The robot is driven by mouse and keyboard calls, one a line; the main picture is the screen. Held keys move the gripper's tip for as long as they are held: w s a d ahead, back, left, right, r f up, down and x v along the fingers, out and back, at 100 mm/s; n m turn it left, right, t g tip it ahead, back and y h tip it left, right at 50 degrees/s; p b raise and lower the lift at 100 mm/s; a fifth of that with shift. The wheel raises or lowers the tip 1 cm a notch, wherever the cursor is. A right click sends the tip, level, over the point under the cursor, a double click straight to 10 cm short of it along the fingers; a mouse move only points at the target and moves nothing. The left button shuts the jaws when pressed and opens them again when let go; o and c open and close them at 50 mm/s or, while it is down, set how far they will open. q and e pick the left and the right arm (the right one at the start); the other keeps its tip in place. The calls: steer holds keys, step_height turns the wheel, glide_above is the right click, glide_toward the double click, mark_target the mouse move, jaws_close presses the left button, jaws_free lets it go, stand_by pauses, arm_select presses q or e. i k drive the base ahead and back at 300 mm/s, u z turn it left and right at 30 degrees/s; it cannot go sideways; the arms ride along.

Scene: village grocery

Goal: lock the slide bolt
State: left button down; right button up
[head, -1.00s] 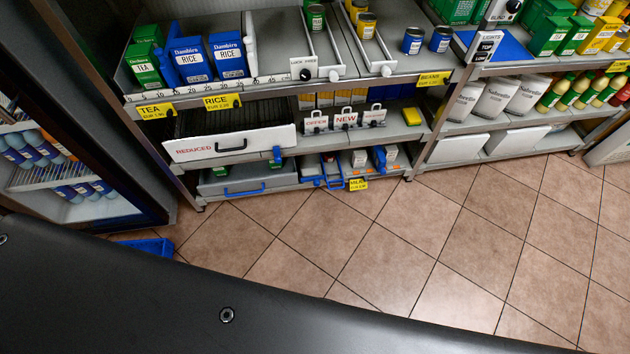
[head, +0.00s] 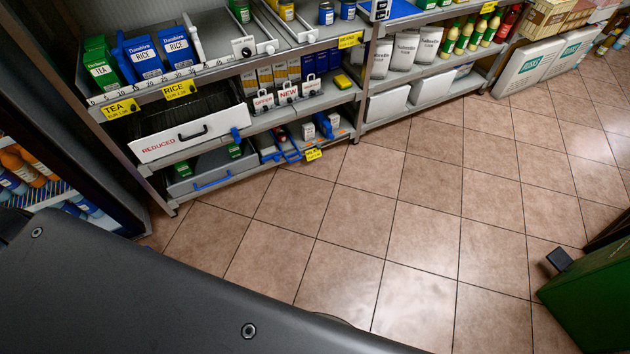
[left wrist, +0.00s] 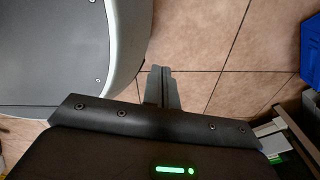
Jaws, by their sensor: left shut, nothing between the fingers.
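A small white plate (head: 243,47) with a black knob sits on the front edge of the top shelf in the head view. It may belong to the slide bolt; its lettering is too small to read now, and the bolt's position cannot be told. My left gripper (left wrist: 162,75) shows in the left wrist view, its grey fingers together and empty over the tiled floor. It is apart from the shelf and not visible in the head view. My right gripper is in neither view.
A drawer marked REDUCED (head: 188,137) and a grey drawer (head: 205,175) with a blue handle are below the top shelf. A glass-fronted cooler (head: 45,180) stands at left. A green box-like thing (head: 590,300) is at lower right. Tiled floor (head: 400,230) between is clear.

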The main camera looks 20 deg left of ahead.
mark_target(274, 156)
steer(key=z, duration=0.2)
steer(key=k, duration=0.45)
steer(key=z, duration=0.5)
steer(key=i, duration=1.5)
steer(key=u, duration=0.95)
